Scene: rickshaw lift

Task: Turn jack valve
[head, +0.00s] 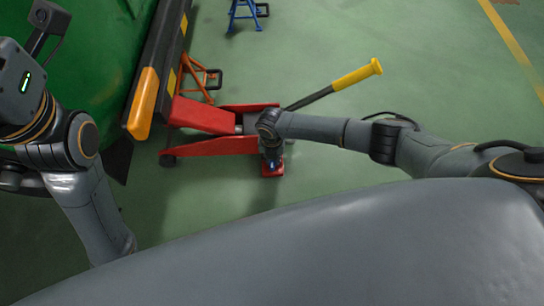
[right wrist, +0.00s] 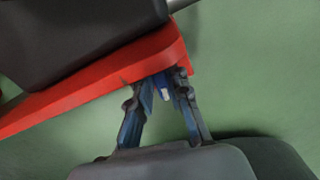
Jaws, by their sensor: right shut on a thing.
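The red floor jack (head: 213,146) stands on the green floor, with a long black handle that has a yellow grip (head: 357,76). My right gripper (head: 271,163) reaches down at the near right end of the jack. In the right wrist view its two blue-grey fingers (right wrist: 165,88) close together at the edge of the red jack frame (right wrist: 95,82). A small blue and white part (right wrist: 163,91) shows between them, probably the jack valve. The fingertips are partly hidden by the frame. My left arm shows at the left, but its fingers are out of sight.
A large green body with a black rail and an orange-yellow end (head: 143,103) stands left of the jack. An orange jack stand (head: 196,77) is behind it, and a blue stand (head: 244,12) is farther back. The floor at the right is clear.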

